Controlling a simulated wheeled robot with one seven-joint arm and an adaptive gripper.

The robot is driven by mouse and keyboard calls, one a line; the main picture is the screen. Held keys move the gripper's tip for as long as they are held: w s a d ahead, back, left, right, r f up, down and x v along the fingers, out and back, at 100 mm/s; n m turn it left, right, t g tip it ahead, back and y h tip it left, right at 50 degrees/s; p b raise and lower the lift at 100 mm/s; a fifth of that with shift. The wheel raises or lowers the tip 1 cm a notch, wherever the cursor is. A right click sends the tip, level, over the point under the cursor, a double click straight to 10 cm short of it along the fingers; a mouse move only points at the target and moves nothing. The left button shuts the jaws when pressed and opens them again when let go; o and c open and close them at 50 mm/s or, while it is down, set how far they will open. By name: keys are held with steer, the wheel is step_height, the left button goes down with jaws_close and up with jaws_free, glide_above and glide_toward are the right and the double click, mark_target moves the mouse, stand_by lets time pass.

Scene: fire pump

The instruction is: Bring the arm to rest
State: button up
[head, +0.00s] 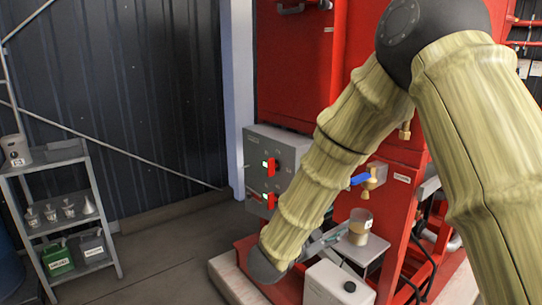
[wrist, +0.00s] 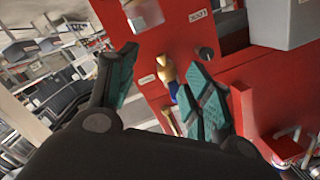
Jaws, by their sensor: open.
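My arm comes down across the head view in pale yellow-green sleeves, bent at a dark elbow joint. My gripper (head: 322,243) is low in front of the red pump frame, partly hidden behind my forearm. In the wrist view my gripper (wrist: 162,66) shows its teal-padded fingers spread apart, with nothing held between them. Beyond the fingers is a brass valve (wrist: 166,73) with a blue handle on the red panel. The same valve shows in the head view (head: 371,176), to the right of my forearm. Whether the fingers touch anything is hard to tell.
A grey control box (head: 272,160) with red switches is behind my forearm. A shelf rack (head: 98,195) stands left; floor between is clear.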

steer(key=s+d+f+n+g+y+p, duration=0.1)
steer(key=s+f+n+y, duration=0.25)
steer(key=f, duration=0.65)
steer(key=s+d+f+n+g+y+p, duration=0.1)
steer(key=s+d+f+n+y, duration=0.25)
steer(key=f, duration=0.75)
steer(key=s+a+f+n+g+y+p, duration=0.15)
steer(key=s+f+n, duration=0.35)
steer(key=f, duration=0.5)
steer(key=s+d+f+n+g+y, duration=0.1)
steer(key=s+f, duration=0.3)
steer(key=s, duration=0.6)
steer(key=s+d+f+n+g+y+p, duration=0.1)
steer(key=s+d+f+n+g, duration=0.1)
steer(key=s, duration=0.8)
steer(key=s+d+f+n+g+y, duration=0.1)
steer(key=s+f+g, duration=0.4)
steer(key=s, duration=0.6)
steer(key=shift+d+f+n+y, duration=0.25)
steer(key=shift+f+n+y, duration=0.1)
steer(key=shift+y, duration=0.2)
